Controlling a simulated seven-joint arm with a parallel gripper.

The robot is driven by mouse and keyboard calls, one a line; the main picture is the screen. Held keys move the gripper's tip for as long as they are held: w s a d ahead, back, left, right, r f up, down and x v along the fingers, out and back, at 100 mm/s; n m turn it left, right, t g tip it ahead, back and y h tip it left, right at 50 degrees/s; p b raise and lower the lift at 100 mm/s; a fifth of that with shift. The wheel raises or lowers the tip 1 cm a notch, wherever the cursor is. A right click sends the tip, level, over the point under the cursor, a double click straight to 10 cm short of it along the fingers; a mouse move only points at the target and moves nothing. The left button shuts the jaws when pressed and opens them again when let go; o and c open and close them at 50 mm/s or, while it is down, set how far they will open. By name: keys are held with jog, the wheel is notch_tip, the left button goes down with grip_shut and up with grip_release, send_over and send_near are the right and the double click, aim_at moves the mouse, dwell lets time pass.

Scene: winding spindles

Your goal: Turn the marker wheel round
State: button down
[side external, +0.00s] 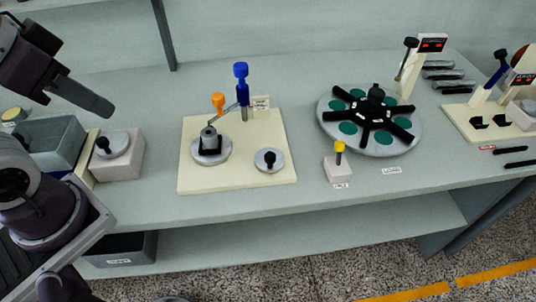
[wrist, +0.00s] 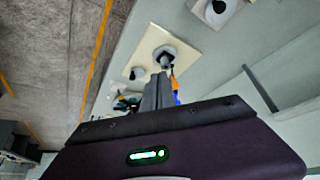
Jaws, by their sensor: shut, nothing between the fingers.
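The likely marker wheel is a round grey turntable (side external: 411,143) on the bench, right of centre in the side view. It has green round spots and a black spoked piece (side external: 375,112) with a knob on top. In the wrist view, small dark and green shapes (wrist: 125,102) beside the fingers may be part of it, too small to tell. My gripper (side external: 108,108) is at the upper left in the side view, above the bench and far from the wheel. Its fingers also show in the wrist view (wrist: 162,80), shut and empty.
A cream board (side external: 230,182) carries two spindles plus orange- and blue-topped posts. A yellow-knobbed block (side external: 339,165) stands before the wheel; a post (side external: 407,75) with a red display stands behind it. A pale block (side external: 118,157) and grey bin (side external: 55,145) are at left.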

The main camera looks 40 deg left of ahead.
dwell(0.3)
jog(key=c, duration=2)
grip_release()
jog(key=o, duration=0.7)
jog(key=w+n, duration=0.1)
jog(key=w+d+n, duration=0.1)
jog(key=n, duration=0.1)
jog(key=w+n+g+h, duration=0.1)
jog(key=w, duration=0.1)
jog(key=shift+d+r, duration=0.3)
jog(key=shift+r, duration=0.1)
jog(key=shift+o, duration=0.5)
jog(key=w+n, duration=0.1)
jog(key=w+d+n, duration=0.1)
jog(key=n, duration=0.1)
jog(key=w+n+g, duration=0.1)
jog(key=w, duration=0.1)
jog(key=shift+d+f+n, duration=0.15)
jog(key=shift+d+n, duration=0.15)
jog(key=shift+d, duration=0.05)
jog(key=n+g+y, duration=0.1)
jog(key=n+g, duration=0.3)
jog(key=n, duration=1.6)
send_over(269, 155)
notch_tip(269, 155, down, 16)
jog(key=shift+f, duration=0.1)
notch_tip(269, 155, down, 7)
jog(key=shift+r, duration=0.15)
jog(key=shift+f, duration=0.3)
